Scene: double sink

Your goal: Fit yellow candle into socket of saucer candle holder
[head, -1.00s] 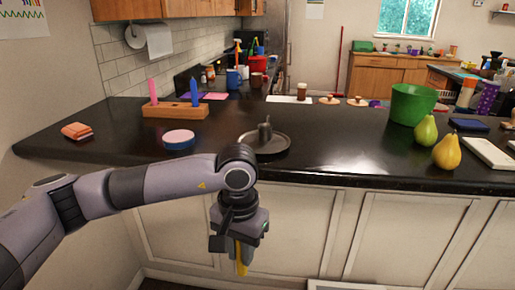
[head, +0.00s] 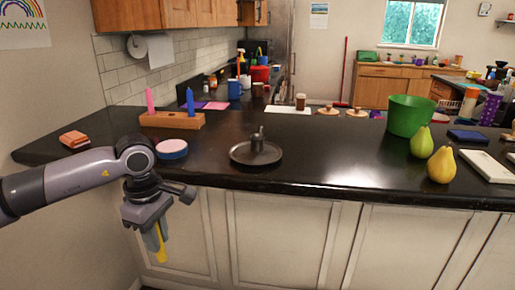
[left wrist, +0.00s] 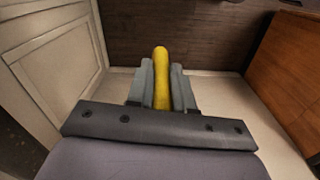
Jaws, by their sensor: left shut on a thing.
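The yellow candle (head: 161,246) is held in my left gripper (head: 154,236), which points down in front of the cabinet doors, below the counter's top. In the left wrist view the candle (left wrist: 161,80) stands out between the two fingers of the gripper (left wrist: 162,88), and the fingers are shut on it. The dark saucer candle holder (head: 256,152) rests on the black counter, to the right of and above my left gripper in the head view. Its upright socket is at the middle and looks empty. My right gripper is not in view.
A wooden block (head: 172,120) with a pink and a blue candle stands at the back left. A round blue and pink tin (head: 172,148) is left of the saucer. A green pot (head: 410,115) and two pears (head: 441,165) stand to the right. The counter between is clear.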

